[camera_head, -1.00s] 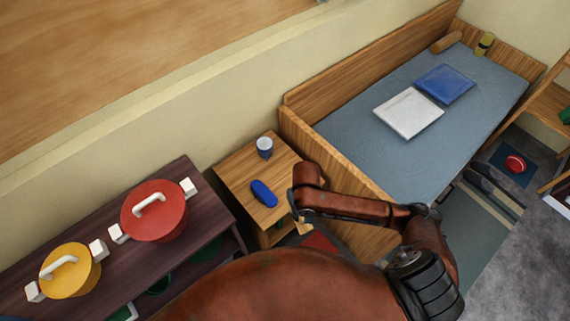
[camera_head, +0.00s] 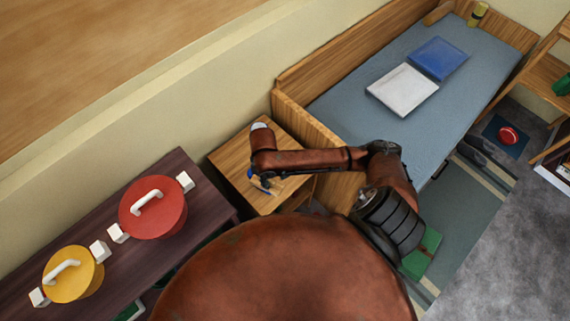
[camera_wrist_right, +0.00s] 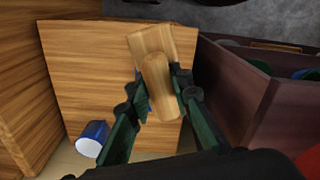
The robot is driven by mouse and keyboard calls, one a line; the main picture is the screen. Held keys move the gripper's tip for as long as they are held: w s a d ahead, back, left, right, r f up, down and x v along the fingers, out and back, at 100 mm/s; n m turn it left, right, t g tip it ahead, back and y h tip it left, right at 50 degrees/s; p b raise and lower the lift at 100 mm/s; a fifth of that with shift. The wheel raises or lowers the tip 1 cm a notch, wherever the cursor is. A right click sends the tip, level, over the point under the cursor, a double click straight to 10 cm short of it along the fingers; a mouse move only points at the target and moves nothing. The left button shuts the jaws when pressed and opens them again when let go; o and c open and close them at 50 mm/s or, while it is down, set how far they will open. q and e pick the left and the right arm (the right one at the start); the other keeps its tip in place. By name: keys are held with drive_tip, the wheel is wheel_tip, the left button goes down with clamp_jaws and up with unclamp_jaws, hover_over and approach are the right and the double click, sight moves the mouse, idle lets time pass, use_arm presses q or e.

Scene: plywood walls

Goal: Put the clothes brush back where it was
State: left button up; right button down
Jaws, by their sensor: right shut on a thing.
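The clothes brush (camera_wrist_right: 160,84), pale wood with a long rounded part and a broader flat end, is between the fingers of my right gripper (camera_wrist_right: 162,103). That gripper is shut on it, over the nightstand (camera_head: 232,155). In the head view the right gripper (camera_head: 266,184) is small and partly covered by its own wrist. I cannot tell whether the brush touches the nightstand top. A blue oval object (camera_head: 253,178) shows beside the gripper, mostly hidden; only a sliver shows behind the brush in the wrist view. My left gripper is out of view.
A dark cabinet (camera_head: 193,167) with a red pot (camera_head: 152,209) and a yellow pot (camera_head: 72,275) is at left. The bed (camera_head: 350,103) adjoins the nightstand on the right.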

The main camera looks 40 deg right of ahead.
drive_tip(key=w+d+f+n+p, duration=0.1)
drive_tip(key=w+d+n+p, duration=0.1)
drive_tip(key=w+d+n, duration=0.4)
drive_tip(key=w+d+f+n+p, duration=0.1)
drive_tip(key=w+d+f+n, duration=0.1)
drive_tip(key=d+n, duration=0.7)
drive_tip(key=shift+m, duration=0.4)
drive_tip(key=shift+s+d+f+b, duration=0.1)
drive_tip(key=shift+d+f, duration=0.25)
drive_tip(key=shift+f, duration=1.35)
drive_tip(key=shift+w+d+f+b, duration=0.15)
drive_tip(key=shift+d+f, duration=0.2)
drive_tip(key=shift+f, duration=1.3)
drive_tip(key=shift+s+d+f+b, duration=0.15)
drive_tip(key=shift+d+f, duration=0.2)
drive_tip(key=shift+f, duration=1.35)
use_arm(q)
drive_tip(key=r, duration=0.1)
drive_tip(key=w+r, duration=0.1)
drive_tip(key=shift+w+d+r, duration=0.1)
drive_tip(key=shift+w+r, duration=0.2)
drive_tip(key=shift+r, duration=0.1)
use_arm(e)
drive_tip(key=c, duration=2.2)
unclamp_jaws()
drive_tip(key=shift+f, duration=0.1)
drive_tip(key=o, duration=0.5)
drive_tip(key=shift+c, duration=0.2)
